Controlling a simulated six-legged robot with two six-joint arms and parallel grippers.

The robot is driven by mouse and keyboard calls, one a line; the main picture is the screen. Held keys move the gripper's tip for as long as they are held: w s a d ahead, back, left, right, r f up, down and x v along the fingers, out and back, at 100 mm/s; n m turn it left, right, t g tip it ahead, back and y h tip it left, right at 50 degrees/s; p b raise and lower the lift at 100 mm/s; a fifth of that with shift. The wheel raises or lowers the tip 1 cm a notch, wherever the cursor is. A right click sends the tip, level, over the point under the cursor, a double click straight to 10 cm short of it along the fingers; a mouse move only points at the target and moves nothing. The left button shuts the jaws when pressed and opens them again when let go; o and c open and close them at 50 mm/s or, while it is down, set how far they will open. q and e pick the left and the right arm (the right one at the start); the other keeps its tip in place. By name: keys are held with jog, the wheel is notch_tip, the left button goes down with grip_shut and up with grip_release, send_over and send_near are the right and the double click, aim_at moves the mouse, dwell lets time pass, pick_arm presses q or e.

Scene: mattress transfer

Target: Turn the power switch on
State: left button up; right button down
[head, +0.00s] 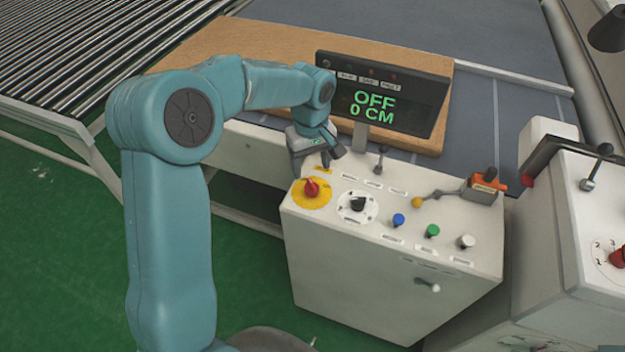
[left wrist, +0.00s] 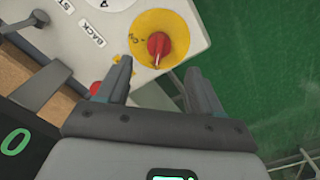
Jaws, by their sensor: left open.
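The power switch, a red rotary knob (head: 311,187) on a yellow disc (head: 312,202), sits at the left corner of the white control panel's sloping top (head: 331,223). In the left wrist view the red knob (left wrist: 158,45) lies ahead of the fingertips, with its yellow plate (left wrist: 178,22) around it. My left gripper (head: 317,162) is just behind the knob, over the panel's left rear edge. Its two fingers (left wrist: 162,82) are spread, with nothing between them, apart from the knob. The display (head: 376,105) reads OFF and 0 CM. My right gripper does not show.
Right of the switch are a black selector (head: 357,204), blue (head: 398,220), green (head: 432,231) and white (head: 467,241) buttons. A small lever (head: 379,161) stands behind, and an orange-black device (head: 485,184) at right. Another white cabinet (head: 545,235) stands further right. Green floor is clear at left.

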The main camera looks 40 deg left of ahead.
aim_at(312, 183)
pick_arm(q)
notch_tip(312, 183, down, 7)
jog(key=shift+d+r+p, duration=0.1)
jog(key=shift+r+p, duration=0.1)
jog(key=shift+p, duration=0.3)
jog(key=shift+f, duration=0.6)
jog(key=c, duration=1.1)
jog(key=shift+o, duration=0.2)
